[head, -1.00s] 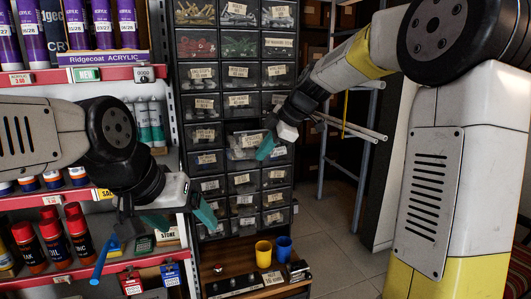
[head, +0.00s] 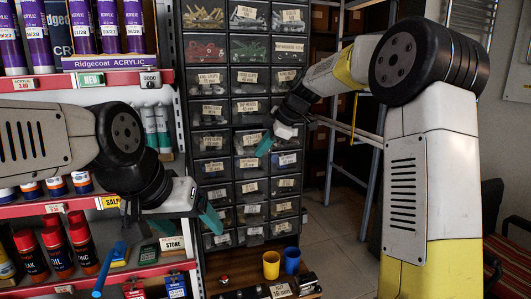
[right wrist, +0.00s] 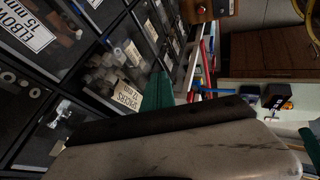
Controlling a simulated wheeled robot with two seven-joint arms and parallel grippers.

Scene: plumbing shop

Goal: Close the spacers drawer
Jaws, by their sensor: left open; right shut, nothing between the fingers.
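The spacers drawer (head: 249,141) is in the middle column of the dark drawer cabinet in the head view. In the right wrist view, its labelled clear front (right wrist: 128,95) shows grey pieces inside. Its front now looks nearly in line with its neighbours; I cannot tell whether it is fully flush. My right gripper (head: 266,146) is shut and empty, its teal fingertip at the right side of the drawer front, partly covering it. I cannot tell whether they touch. My left gripper (head: 186,224) is open and empty, low in front of the left shelves.
Shelves with spray cans (head: 84,246) and purple tubes (head: 107,16) stand at the left. A yellow cup (head: 271,265) and a blue cup (head: 292,261) stand on a ledge below the cabinet. A metal ladder (head: 362,150) is behind my right arm. Floor shows at the right.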

